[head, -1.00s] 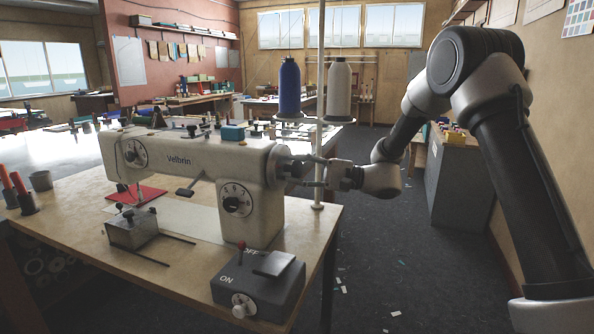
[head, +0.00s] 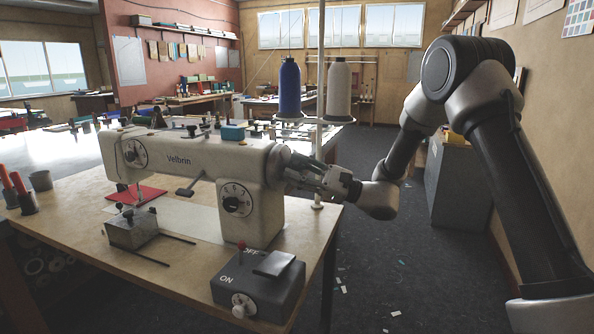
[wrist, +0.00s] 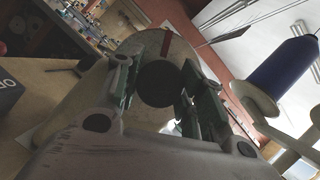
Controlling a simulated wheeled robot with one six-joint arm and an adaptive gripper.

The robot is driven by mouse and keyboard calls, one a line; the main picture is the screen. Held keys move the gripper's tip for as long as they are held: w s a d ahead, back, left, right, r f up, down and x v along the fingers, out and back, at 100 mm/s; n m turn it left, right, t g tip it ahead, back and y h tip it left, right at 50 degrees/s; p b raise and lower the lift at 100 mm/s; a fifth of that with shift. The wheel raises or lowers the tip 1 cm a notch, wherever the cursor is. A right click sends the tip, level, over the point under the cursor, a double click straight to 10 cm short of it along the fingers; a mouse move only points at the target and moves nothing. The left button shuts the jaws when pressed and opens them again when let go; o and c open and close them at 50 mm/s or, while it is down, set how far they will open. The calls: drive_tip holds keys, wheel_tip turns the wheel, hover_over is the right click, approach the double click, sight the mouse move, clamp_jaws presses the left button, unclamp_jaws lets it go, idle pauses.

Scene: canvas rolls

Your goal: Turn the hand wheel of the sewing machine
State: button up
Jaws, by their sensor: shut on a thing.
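The cream sewing machine (head: 190,160), marked Velbrin, stands on a wooden table. Its hand wheel (head: 281,162) is on the right end, partly hidden by my fingers in the head view. In the wrist view the hand wheel (wrist: 188,58) is a pale disc with a red mark near its top edge and a dark round hub in the middle. My gripper (head: 302,172) reaches in from the right and is shut on the hand wheel. In the wrist view the fingers of my gripper (wrist: 158,88) lie on either side of the dark hub.
A thread stand with a blue cone (head: 290,88) and a pale cone (head: 339,92) rises close behind my gripper. A grey switch box (head: 258,285) with ON and OFF marks sits at the table's front right. Open floor lies right of the table.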

idle(0.4)
drive_tip(key=o, duration=1)
drive_tip(key=shift+o, duration=0.2)
drive_tip(key=shift+d, duration=0.1)
drive_tip(key=v, duration=1.2)
drive_tip(key=shift+f, duration=0.1)
